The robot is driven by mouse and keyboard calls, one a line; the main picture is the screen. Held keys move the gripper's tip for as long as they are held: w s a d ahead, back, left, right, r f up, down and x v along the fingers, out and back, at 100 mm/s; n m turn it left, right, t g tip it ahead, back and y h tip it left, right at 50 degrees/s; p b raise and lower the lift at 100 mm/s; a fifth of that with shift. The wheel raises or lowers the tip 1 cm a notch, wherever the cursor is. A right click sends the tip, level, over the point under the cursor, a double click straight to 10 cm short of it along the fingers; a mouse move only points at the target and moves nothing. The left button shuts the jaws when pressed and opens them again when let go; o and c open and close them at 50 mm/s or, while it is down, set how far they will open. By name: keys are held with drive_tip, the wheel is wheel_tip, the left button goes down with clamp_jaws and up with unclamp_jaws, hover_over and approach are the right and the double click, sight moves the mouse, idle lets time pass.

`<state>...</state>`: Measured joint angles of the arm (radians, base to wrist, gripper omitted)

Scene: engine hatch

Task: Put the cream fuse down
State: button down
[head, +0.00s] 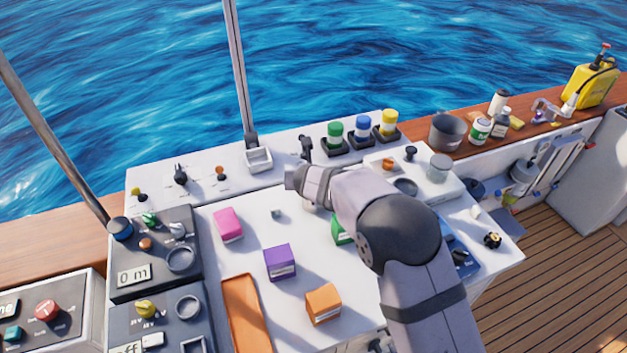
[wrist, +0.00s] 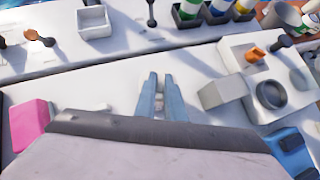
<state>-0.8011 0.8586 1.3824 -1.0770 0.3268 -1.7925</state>
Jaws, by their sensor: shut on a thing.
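My gripper (wrist: 160,84) shows in the wrist view as two blue-grey fingers close together, over the white console top. A small pale piece, which appears to be the cream fuse (wrist: 159,104), shows in the narrow gap between them. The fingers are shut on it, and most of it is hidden. In the head view my arm reaches in from the lower right, with its end above the middle of the console. The fingertips are hard to make out there. I cannot tell whether the fuse touches the console.
Pink (head: 228,225), purple (head: 280,262) and orange (head: 323,304) boxes stand on the console, with a green one (head: 341,231) partly behind my arm. Green (head: 335,132), blue (head: 363,127) and yellow (head: 389,122) cylinders stand in dark holders at the back. A pale block (wrist: 222,90) lies right of the fingers.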

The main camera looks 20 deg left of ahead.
drive_tip(key=shift+f, duration=0.1)
drive_tip(key=c, duration=2.3)
unclamp_jaws()
drive_tip(key=o, duration=0.5)
drive_tip(key=shift+c, duration=0.2)
drive_tip(key=shift+r, duration=0.25)
drive_tip(key=b+v, duration=0.1)
drive_tip(key=v, duration=1.1)
drive_tip(key=shift+b, duration=0.35)
drive_tip(key=shift+f, duration=0.1)
